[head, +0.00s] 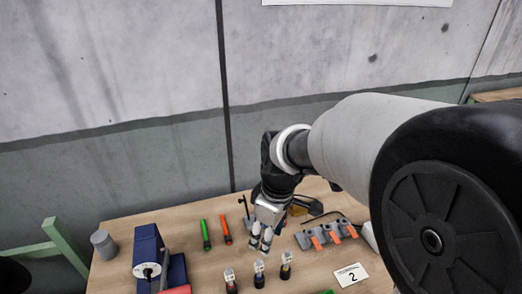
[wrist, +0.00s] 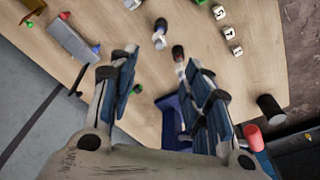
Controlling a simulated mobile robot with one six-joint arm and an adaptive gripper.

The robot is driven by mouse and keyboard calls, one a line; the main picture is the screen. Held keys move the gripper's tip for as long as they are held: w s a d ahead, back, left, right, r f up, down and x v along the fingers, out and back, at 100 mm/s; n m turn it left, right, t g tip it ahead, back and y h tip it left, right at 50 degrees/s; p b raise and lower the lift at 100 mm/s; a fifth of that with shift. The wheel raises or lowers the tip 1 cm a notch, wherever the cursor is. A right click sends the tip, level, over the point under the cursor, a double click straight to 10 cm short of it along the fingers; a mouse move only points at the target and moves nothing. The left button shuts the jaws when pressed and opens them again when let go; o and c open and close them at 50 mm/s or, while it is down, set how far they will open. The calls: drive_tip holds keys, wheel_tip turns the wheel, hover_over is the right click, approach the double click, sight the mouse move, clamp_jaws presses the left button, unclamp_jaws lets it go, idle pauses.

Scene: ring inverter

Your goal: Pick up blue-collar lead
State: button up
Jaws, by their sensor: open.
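Three short dark leads with pale ends stand in a row on the wooden table in the head view. The middle one (head: 259,279) seems to have the blue collar, but its colour is hard to tell at this size. In the wrist view it seems to be the dark lead with a pale end (wrist: 160,32), just beyond the fingertips. My gripper (head: 261,243) is open and empty above the table, behind the row of leads. The wrist view shows its two blue-padded fingers (wrist: 161,60) apart, with nothing held between them.
A neighbouring lead (wrist: 179,55) lies close to the right fingertip. Grey connectors with orange levers (head: 321,236) lie right of my gripper; a green marker (head: 205,234) and an orange one (head: 225,230) lie left. A blue device (head: 148,246) stands further left. White cubes (wrist: 228,33) show in the wrist view.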

sight(258, 264)
drive_tip(key=f+b, duration=0.1)
drive_tip(key=f, duration=0.3)
drive_tip(key=w+a+f+b, duration=0.1)
drive_tip(key=f, duration=0.3)
drive_tip(key=f+b, duration=0.2)
drive_tip(key=f, duration=0.3)
drive_tip(key=shift+w+a, duration=0.15)
drive_tip(key=shift+w, duration=0.05)
drive_tip(key=shift+a+f+b, duration=0.2)
drive_tip(key=shift+f+b, duration=0.2)
drive_tip(key=shift+f, duration=0.45)
drive_tip(key=shift+a+f+b, duration=0.2)
drive_tip(key=shift+f+b, duration=0.15)
drive_tip(key=shift+f, duration=0.55)
drive_tip(key=shift+a+f+b, duration=0.2)
drive_tip(key=shift+f+b, duration=0.2)
drive_tip(key=shift+f, duration=0.45)
drive_tip(key=shift+r, duration=0.1)
clamp_jaws()
